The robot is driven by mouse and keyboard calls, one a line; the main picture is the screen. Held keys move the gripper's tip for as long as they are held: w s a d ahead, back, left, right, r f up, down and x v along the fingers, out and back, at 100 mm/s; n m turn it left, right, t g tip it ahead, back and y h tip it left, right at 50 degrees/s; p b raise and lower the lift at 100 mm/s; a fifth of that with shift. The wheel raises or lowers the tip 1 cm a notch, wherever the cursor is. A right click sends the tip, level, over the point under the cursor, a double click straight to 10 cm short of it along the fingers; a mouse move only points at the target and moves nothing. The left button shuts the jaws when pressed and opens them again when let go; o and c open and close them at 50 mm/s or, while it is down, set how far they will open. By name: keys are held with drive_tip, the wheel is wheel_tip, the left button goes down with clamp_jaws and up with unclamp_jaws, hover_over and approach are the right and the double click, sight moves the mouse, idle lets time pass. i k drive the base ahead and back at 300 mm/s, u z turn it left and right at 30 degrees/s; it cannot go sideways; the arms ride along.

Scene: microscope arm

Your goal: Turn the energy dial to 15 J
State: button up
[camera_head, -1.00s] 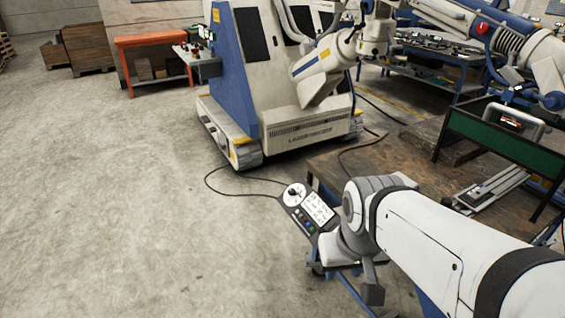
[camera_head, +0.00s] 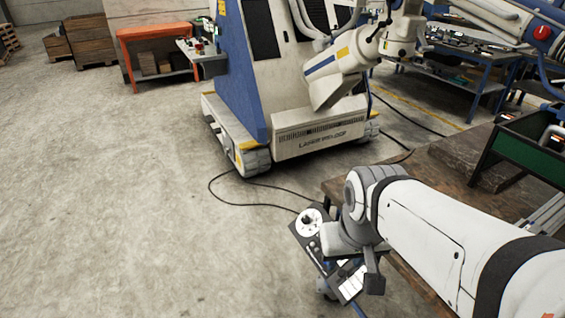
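The control panel (camera_head: 319,249) is a dark, tilted pendant at the front left corner of the workbench. Its round white dial (camera_head: 309,222) with a dark knob at the centre is at the panel's upper left end. The mark the dial points to is too small to read. A white label area (camera_head: 351,282) shows lower down, partly covered by my arm. My white arm reaches in from the lower right. Its grey wrist is just right of the dial and overlaps the panel in the picture. I cannot make out my gripper's fingertips, or whether they touch the panel.
A large blue and white laser welder (camera_head: 316,140) stands behind, with a black cable (camera_head: 225,176) on the floor. The brown workbench (camera_head: 425,187) bears a green-sided container (camera_head: 529,154). An orange bench (camera_head: 152,34) is at the back left. The floor at left is clear.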

sight(305, 220)
drive_tip(key=u, duration=0.05)
drive_tip(key=i, duration=0.85)
drive_tip(key=u, duration=1.25)
